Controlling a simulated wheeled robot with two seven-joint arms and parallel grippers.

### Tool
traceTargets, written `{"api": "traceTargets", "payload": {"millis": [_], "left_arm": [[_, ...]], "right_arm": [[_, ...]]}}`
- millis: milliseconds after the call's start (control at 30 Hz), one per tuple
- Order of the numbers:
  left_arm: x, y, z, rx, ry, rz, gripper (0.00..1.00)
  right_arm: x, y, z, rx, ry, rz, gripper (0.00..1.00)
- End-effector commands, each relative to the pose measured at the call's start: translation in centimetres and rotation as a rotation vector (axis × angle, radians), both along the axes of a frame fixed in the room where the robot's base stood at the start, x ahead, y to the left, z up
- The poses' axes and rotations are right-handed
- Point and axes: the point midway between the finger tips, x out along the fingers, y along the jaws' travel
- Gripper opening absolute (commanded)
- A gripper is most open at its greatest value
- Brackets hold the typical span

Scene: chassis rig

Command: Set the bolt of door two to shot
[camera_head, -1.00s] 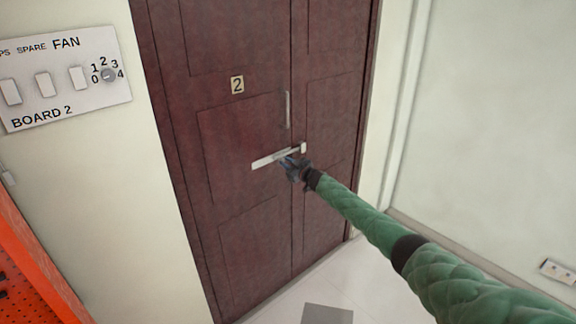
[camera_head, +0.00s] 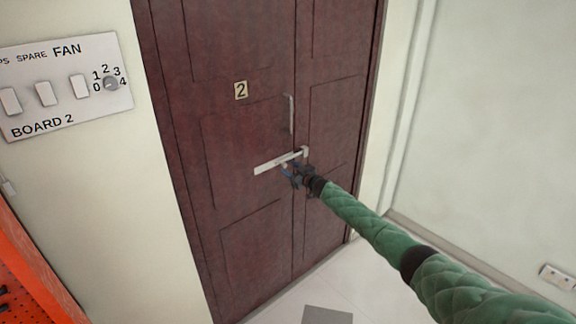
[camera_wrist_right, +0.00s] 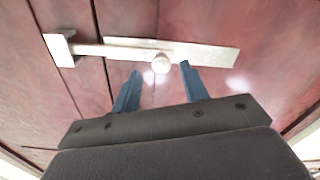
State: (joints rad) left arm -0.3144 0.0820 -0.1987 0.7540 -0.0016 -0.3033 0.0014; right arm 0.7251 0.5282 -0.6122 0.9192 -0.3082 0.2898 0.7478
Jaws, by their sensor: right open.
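Door two (camera_head: 240,140) is dark red-brown and closed, with a "2" plate (camera_head: 241,90). Its pale metal bolt (camera_head: 270,166) lies across the door, slightly tilted in the head view. In the right wrist view the bolt's plate (camera_wrist_right: 210,57) is at right, with a round knob (camera_wrist_right: 160,64) near its middle. A rod (camera_wrist_right: 92,50) runs left from it across the door seam and appears to reach the bracket (camera_wrist_right: 62,50). My right gripper (camera_head: 290,172) is open and empty just below the bolt. The knob is just ahead of and between its fingertips. My left gripper is out of view.
A vertical handle (camera_head: 290,113) stands above the bolt near the seam. A switch board (camera_head: 62,85) with a fan dial is on the left wall. An orange perforated panel (camera_head: 40,270) is at lower left. The floor (camera_head: 290,300) before the door looks mostly clear.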

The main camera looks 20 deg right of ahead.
Motion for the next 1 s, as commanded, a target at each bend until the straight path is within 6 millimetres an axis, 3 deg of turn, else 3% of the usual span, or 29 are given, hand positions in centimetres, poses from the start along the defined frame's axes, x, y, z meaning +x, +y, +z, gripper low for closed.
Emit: {"api": "traceTargets", "payload": {"millis": [300,600,1000], "left_arm": [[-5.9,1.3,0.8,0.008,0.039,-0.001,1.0],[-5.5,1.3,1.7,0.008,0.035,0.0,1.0],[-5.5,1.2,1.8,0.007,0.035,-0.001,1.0]], "right_arm": [[-4.0,-1.2,0.1,-0.004,0.002,0.002,0.44],[-6.0,-1.7,-0.3,-0.004,0.002,0.003,0.44],[-6.1,-1.8,-0.3,-0.004,0.001,0.004,0.44]]}}
